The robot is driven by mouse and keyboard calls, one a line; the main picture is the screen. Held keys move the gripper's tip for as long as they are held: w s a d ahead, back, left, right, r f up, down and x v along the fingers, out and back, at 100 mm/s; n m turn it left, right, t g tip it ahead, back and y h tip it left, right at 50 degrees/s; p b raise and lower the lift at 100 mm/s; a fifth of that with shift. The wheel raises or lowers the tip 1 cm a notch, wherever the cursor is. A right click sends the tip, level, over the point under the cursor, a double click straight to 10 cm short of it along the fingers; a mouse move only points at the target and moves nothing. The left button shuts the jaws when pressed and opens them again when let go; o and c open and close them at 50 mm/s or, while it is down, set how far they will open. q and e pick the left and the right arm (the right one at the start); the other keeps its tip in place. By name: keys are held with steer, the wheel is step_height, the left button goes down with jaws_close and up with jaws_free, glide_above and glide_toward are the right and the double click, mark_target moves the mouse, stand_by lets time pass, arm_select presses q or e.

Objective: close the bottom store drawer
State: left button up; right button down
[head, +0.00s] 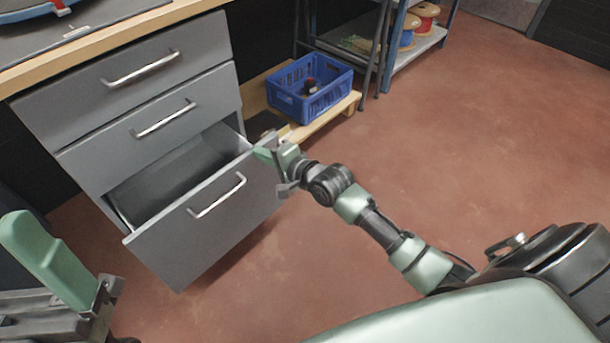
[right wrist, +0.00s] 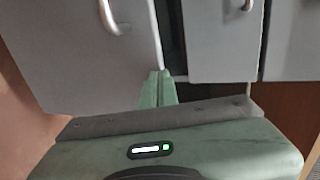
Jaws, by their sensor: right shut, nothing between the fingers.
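The bottom drawer (head: 210,229) of the grey cabinet stands open, with its empty-looking inside (head: 178,177) showing. Its front with the bar handle fills the left of the right wrist view (right wrist: 70,60). My right gripper (head: 262,150) is at the right upper corner of this drawer front. It is shut with nothing held, and its fingers (right wrist: 158,80) lie close to the front's edge; I cannot tell whether they touch. My left gripper (head: 75,275) is at the lower left of the head view, partly cut off, away from the drawer; its opening is not clear.
The middle drawer (head: 145,118) and top drawer (head: 125,75) are closed. A blue crate (head: 310,92) sits on a low wooden pallet behind my right gripper. A shelf (head: 415,47) with cable spools stands farther back. The red floor to the right is free.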

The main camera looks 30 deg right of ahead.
steer(key=w+a, duration=0.3)
steer(key=w, duration=0.7)
steer(key=shift+a+b, duration=0.3)
